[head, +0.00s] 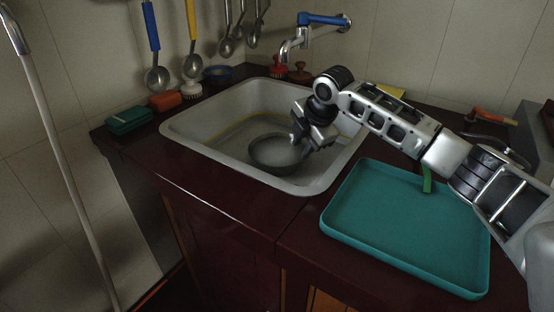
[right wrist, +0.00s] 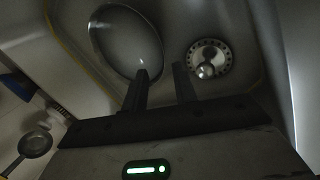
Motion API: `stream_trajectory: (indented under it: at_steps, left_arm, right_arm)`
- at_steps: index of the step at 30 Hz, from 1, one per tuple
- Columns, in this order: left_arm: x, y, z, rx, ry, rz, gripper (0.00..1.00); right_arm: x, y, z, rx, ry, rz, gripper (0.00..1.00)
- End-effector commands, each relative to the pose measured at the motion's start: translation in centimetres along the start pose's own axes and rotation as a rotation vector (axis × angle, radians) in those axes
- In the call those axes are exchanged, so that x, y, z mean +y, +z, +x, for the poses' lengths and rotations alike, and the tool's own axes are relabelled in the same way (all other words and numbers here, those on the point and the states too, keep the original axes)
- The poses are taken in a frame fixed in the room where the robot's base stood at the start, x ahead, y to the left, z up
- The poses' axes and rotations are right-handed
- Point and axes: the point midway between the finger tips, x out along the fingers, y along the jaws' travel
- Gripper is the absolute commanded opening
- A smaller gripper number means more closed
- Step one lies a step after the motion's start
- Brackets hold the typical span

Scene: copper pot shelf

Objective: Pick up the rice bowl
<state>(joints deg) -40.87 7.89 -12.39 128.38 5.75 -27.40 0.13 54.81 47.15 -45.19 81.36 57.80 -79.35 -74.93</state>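The rice bowl (head: 270,152) is a dark grey round bowl in the white sink basin (head: 188,133). In the right wrist view the bowl (right wrist: 125,38) shows at upper left. My right gripper (head: 303,147) reaches down into the sink at the bowl's right side. In the right wrist view its two fingers (right wrist: 160,72) stand apart with a gap. One finger overlaps the bowl's near rim, and the other is outside the bowl. I cannot tell whether either finger touches the bowl. My left gripper is not in view.
A teal tray (head: 400,262) lies on the counter at right, under my right arm. A blue-handled faucet (head: 318,22) is on the wall behind the sink. Ladles (head: 157,78) hang at the back left. A sink drain (right wrist: 208,60) is beside the bowl.

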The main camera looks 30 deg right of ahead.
Motion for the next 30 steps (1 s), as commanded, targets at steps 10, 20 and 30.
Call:
stream_trajectory:
  at_steps: [10, 20, 30]
  left_arm:
    - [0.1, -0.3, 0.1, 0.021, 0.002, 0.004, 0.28]
    - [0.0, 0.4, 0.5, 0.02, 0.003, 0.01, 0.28]
    - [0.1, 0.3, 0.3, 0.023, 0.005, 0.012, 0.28]
  right_arm:
    - [0.0, 0.0, 4.5, 0.0, 0.0, 0.0, 0.28]
    - [-0.5, 0.0, 8.8, 0.0, 0.0, 0.0, 0.28]
    - [-0.4, 0.1, 9.7, -0.001, 0.002, -0.001, 0.28]
